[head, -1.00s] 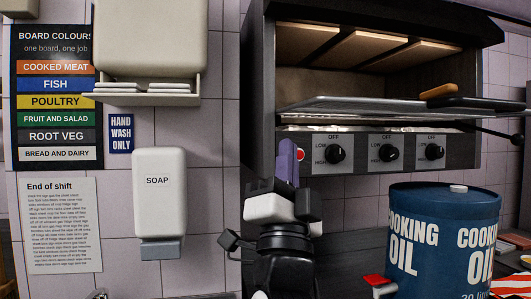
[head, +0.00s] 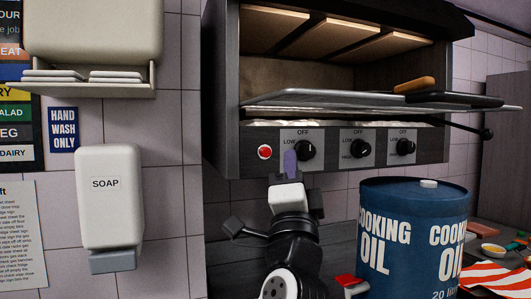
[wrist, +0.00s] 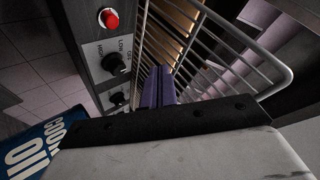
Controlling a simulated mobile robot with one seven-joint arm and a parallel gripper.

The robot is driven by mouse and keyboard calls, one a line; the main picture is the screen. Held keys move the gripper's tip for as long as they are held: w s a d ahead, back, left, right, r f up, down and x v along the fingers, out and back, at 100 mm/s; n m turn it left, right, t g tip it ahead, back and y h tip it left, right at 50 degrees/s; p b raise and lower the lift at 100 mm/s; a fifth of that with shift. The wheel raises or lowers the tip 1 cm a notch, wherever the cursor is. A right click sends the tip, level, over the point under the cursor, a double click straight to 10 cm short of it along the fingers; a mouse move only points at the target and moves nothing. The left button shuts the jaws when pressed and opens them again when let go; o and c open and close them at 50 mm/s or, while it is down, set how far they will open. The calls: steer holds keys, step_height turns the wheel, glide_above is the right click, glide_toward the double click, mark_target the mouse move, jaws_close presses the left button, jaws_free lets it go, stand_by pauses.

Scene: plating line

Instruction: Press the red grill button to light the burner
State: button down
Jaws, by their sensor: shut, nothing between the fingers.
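The round red grill button (head: 265,152) is at the left end of the grill's dark control panel, in full view. It also shows in the wrist view (wrist: 108,19), at upper left. My gripper (head: 290,162) has purple fingers, closed together and empty. In the head view they appear right of the button and slightly lower, overlapping the left edge of the first black knob (head: 305,151). In the wrist view the fingers (wrist: 158,88) point towards the wire rack, with the button off to their left. The fingertips look apart from the button; the exact gap is hard to tell.
The grill's rack (head: 330,98) juts out above the panel, carrying a dark pan with a wooden handle (head: 414,84). A blue cooking oil drum (head: 385,215) stands right of my arm. A soap dispenser (head: 108,200) hangs on the left wall.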

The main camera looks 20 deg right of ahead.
mark_target(266, 152)
steer(key=shift+w+a, duration=0.15)
steer(key=shift+w, duration=4.25)
steer(key=shift+w, duration=0.15)
steer(key=shift+w, duration=0.3)
steer(key=shift+w, duration=0.5)
steer(key=shift+s, duration=0.9)
